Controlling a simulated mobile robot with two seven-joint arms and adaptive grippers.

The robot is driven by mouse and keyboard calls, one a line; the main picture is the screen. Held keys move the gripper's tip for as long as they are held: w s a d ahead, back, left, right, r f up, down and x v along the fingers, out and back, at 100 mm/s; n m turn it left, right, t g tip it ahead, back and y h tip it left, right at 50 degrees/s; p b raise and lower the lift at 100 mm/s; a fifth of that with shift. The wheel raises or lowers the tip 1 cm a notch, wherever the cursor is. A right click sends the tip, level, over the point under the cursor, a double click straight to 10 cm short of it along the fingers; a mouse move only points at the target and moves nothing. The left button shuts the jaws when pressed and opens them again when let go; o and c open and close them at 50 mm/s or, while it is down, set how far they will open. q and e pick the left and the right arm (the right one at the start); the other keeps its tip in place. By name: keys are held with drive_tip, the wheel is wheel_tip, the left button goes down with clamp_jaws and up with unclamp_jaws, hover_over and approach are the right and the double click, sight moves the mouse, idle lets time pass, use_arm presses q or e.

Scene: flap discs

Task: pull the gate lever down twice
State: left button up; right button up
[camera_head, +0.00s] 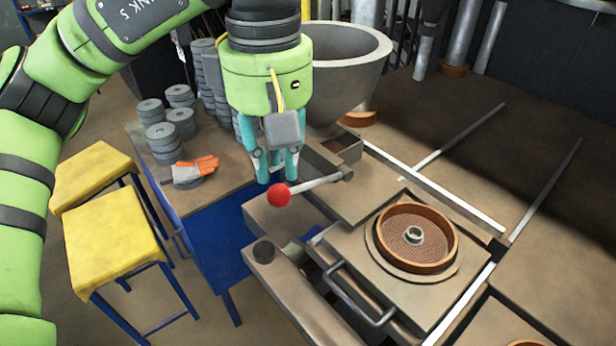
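The gate lever (318,185) is a pale rod with a red ball knob (279,195) at its left end. Its right end meets a pivot by the hopper's outlet (343,146). The rod lies slightly tilted, with the knob a little lower in the picture than the pivot. My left gripper (277,172) points down just above the knob, with its teal fingers apart and nothing seen between them. I cannot tell whether a fingertip touches the knob or rod. My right gripper is not in view.
A grey hopper (345,62) stands behind the lever. An orange-rimmed round mould (416,238) sits at right on the bench, with a handle (358,298) in front. A blue workbench (212,235) holds stacked grey discs (163,143) and an orange glove (195,170). Yellow stools (112,238) stand at left.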

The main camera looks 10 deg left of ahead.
sight(276, 188)
use_arm(q)
drive_tip(key=shift+f, duration=0.1)
drive_tip(key=shift+s+f+b, duration=0.1)
drive_tip(key=shift+f+b, duration=3)
drive_tip(key=shift+f, duration=0.55)
drive_tip(key=f+b, duration=0.1)
drive_tip(key=f, duration=0.1)
drive_tip(key=f+b, duration=0.2)
drive_tip(key=shift+w+d, duration=0.1)
drive_tip(key=shift+w, duration=0.1)
drive_tip(key=shift+s, duration=0.1)
drive_tip(key=r+p, duration=0.1)
drive_tip(key=r, duration=0.1)
drive_tip(key=r+p, duration=0.1)
drive_tip(key=p, duration=0.1)
drive_tip(key=shift+s+a+r, duration=0.1)
drive_tip(key=shift+a+r, duration=0.1)
drive_tip(key=shift+r, duration=0.2)
drive_tip(key=r+p, duration=0.5)
drive_tip(key=shift+w+d+r, duration=0.1)
drive_tip(key=shift+w+d, duration=0.05)
drive_tip(key=shift+w, duration=0.05)
wheel_tip(276, 188, up, 3)
drive_tip(key=shift+s+f+p, duration=0.1)
drive_tip(key=shift+f+p, duration=0.1)
drive_tip(key=shift+p, duration=1.05)
